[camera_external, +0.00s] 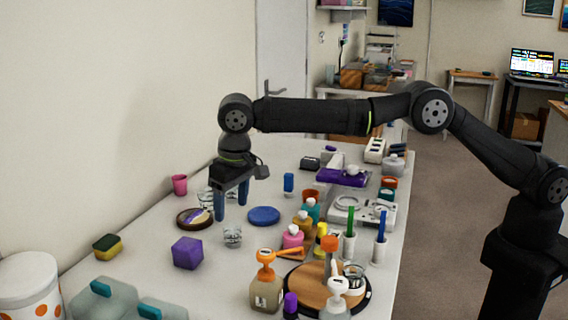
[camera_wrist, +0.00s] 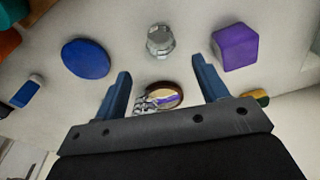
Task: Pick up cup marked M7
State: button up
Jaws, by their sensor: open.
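No M7 mark is readable on any cup. A clear cup (camera_external: 233,236) stands upright on the table just in front of my gripper (camera_external: 231,211); the same clear cup (camera_wrist: 160,42) is beyond the fingertips in the wrist view. Another clear cup (camera_external: 205,199) is just left of my fingers, behind a round wooden dish (camera_external: 184,223). In the wrist view, clear glassware (camera_wrist: 147,101) shows beside that dish (camera_wrist: 179,92), between the fingers. My gripper (camera_wrist: 160,66) is open, pointing down, with nothing held. A further clear cup (camera_external: 355,276) stands on the round wooden board.
A purple cube (camera_external: 187,253) and a blue disc (camera_external: 264,215) flank the front clear cup. A pink cup (camera_external: 180,184) stands near the wall. Pump bottles (camera_external: 266,290) and pen holders (camera_external: 379,252) crowd the right side. Silicone molds (camera_external: 105,297) lie at the near left.

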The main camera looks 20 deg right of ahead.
aim_at(232, 231)
notch_tip(232, 231, down, 2)
jog(key=shift+w+f, duration=0.1)
jog(key=shift+f, duration=0.15)
jog(key=f, duration=0.5)
jog(key=shift+a+f, duration=0.1)
jog(key=shift+a, duration=0.1)
jog(key=c, duration=1)
